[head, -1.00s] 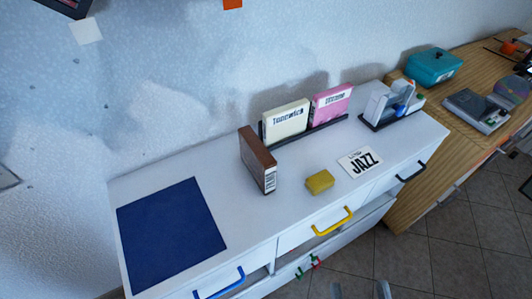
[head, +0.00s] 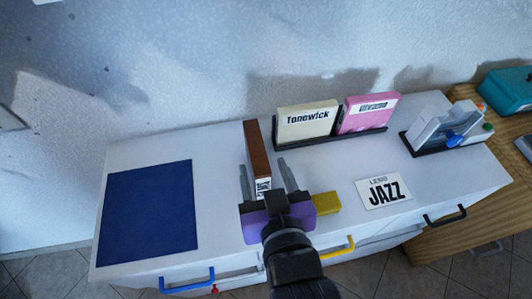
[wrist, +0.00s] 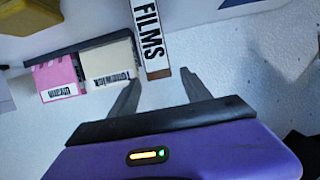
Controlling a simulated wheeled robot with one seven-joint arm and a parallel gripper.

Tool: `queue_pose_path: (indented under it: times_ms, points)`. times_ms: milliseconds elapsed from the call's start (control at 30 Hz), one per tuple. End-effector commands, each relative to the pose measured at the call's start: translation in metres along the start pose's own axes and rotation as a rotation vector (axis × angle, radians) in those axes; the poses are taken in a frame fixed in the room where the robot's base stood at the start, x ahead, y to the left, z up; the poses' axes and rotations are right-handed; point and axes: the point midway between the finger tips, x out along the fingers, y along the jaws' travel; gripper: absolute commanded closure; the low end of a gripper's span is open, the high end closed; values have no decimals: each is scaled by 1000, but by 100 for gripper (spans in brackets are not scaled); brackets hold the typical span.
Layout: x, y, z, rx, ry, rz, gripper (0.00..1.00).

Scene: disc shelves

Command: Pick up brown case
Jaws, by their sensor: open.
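The brown case (head: 256,150) stands upright on the white cabinet top, its narrow labelled side facing me. In the wrist view the case (wrist: 150,35) shows a white spine reading "FILMS" with a brown edge, just beyond my fingers. My gripper (head: 267,174) is open, its two grey fingers pointing at the case from the front. In the wrist view my gripper (wrist: 157,82) has its fingers apart with nothing between them near the palm. In the head view the fingers appear either side of the case's lower front; I cannot tell whether they touch it.
A yellow block (head: 326,203) lies close to the right of my gripper. A rack holds a cream case (head: 306,122) and a pink case (head: 368,113) behind. A JAZZ card (head: 383,191) lies right. A blue mat (head: 150,215) lies left, with clear white top around it.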

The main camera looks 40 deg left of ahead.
Motion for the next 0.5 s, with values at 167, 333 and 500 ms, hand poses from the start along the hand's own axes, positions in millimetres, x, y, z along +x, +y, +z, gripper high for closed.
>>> queue_pose_path:
  times_ms: [167,333,500]
  points:
    - [9,0,6,-3,-25,-1,44]
    - [26,0,5,-3,-23,0,44]
    - [46,-1,0,-3,-23,-1,44]
